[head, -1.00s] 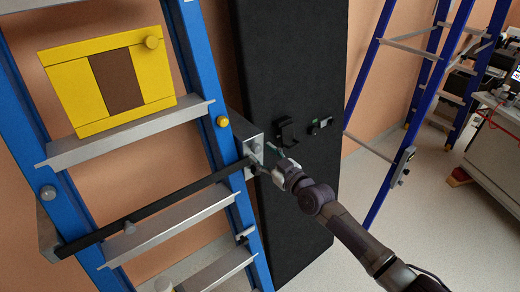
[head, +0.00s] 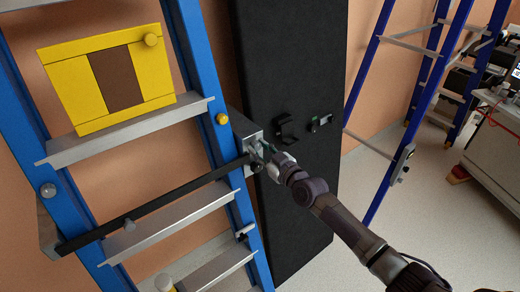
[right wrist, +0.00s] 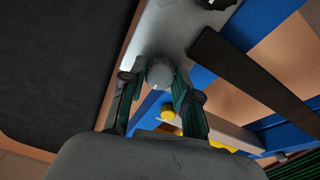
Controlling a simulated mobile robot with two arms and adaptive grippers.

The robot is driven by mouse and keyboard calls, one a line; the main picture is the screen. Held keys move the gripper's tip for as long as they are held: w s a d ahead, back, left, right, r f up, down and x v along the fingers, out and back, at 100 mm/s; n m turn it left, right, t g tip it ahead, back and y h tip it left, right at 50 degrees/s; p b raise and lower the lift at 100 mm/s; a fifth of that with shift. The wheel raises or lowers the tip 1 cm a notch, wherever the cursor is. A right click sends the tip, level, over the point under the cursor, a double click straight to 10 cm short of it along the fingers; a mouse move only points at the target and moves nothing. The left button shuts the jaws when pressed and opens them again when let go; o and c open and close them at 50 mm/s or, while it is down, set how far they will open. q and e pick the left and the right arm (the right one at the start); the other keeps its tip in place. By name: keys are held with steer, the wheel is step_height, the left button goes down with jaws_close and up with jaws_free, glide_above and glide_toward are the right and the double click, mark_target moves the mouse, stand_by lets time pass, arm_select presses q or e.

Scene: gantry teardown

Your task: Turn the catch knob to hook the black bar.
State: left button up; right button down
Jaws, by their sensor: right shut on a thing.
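The catch knob, a grey round knob (right wrist: 160,73), sits on a grey metal bracket (head: 243,127) at the right rail of the blue ladder. My right gripper (head: 262,150) is at the bracket, and in the right wrist view its two fingers (right wrist: 156,88) are shut on the knob, one on each side. In the head view the gripper mostly hides the knob. The black bar (head: 150,208) runs slanting across the ladder from the lower left up to the bracket. In the right wrist view the bar (right wrist: 245,72) passes right of the knob. The catch's hook is not clear. My left gripper is not in view.
The blue ladder (head: 192,62) carries a yellow box with a brown panel (head: 117,80). A tall black panel (head: 290,70) with a small black hook (head: 285,130) stands behind my gripper. Another blue ladder (head: 392,150) stands right, with open floor beside it.

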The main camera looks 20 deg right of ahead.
steer(key=m+b, duration=0.1)
steer(key=m, duration=0.3)
steer(key=shift+m, duration=0.3)
steer(key=m+b, duration=0.1)
steer(key=m, duration=0.3)
steer(key=shift+m, duration=0.3)
steer(key=m, duration=0.4)
steer(key=shift+m, duration=2.4)
steer(key=c, duration=0.8)
jaws_free()
steer(key=shift+c, duration=0.2)
